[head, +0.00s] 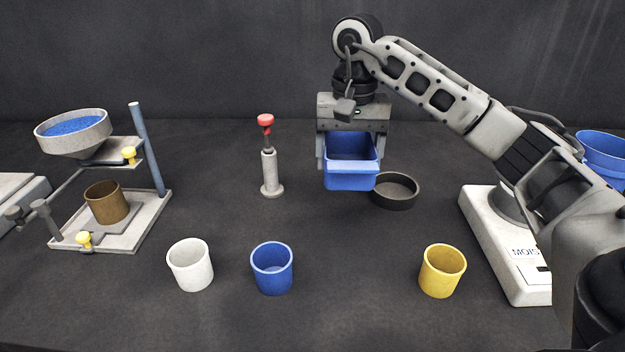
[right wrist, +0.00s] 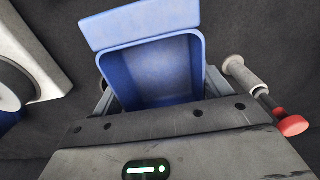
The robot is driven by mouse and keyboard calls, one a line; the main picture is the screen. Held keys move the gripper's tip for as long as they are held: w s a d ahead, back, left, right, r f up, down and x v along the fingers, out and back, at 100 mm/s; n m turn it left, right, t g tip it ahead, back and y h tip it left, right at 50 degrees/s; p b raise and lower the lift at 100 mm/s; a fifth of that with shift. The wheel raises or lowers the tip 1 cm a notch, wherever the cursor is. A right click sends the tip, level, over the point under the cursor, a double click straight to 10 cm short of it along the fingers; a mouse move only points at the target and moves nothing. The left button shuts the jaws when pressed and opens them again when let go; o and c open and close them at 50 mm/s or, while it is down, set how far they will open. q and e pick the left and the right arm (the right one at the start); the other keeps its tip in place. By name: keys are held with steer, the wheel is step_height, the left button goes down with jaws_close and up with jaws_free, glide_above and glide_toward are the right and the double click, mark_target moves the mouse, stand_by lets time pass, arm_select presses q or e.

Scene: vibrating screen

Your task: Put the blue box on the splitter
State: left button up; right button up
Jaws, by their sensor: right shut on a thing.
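The blue box (head: 350,176) is an open, straight-sided box, held in the air right of the middle in the head view. In the right wrist view the blue box (right wrist: 150,75) shows its open, empty inside and a raised flap along one edge. My right gripper (head: 350,160) is shut on it, one finger on either side; it also shows in the right wrist view (right wrist: 158,92). I cannot tell for certain which apparatus is the splitter. A stand (head: 150,215) at the left carries a bowl of blue material (head: 75,132) above a brown cup (head: 106,202).
A white, a blue and a yellow cup (head: 441,271) stand along the front. A red-topped grey post (head: 270,172) stands left of the box. A dark round dish (head: 397,190) lies just right of it. A white instrument (head: 498,245) is at the right.

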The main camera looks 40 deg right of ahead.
steer(key=w+f, duration=0.3)
steer(key=w, duration=0.1)
steer(key=w+f+p, duration=0.1)
steer(key=w+f, duration=0.2)
steer(key=f, duration=0.1)
steer(key=shift+w, duration=0.4)
steer(key=shift+w+f, duration=0.15)
steer(key=shift+f, duration=1.55)
steer(key=shift+f, duration=0.1)
steer(key=o, duration=1)
steer(key=shift+c, duration=0.2)
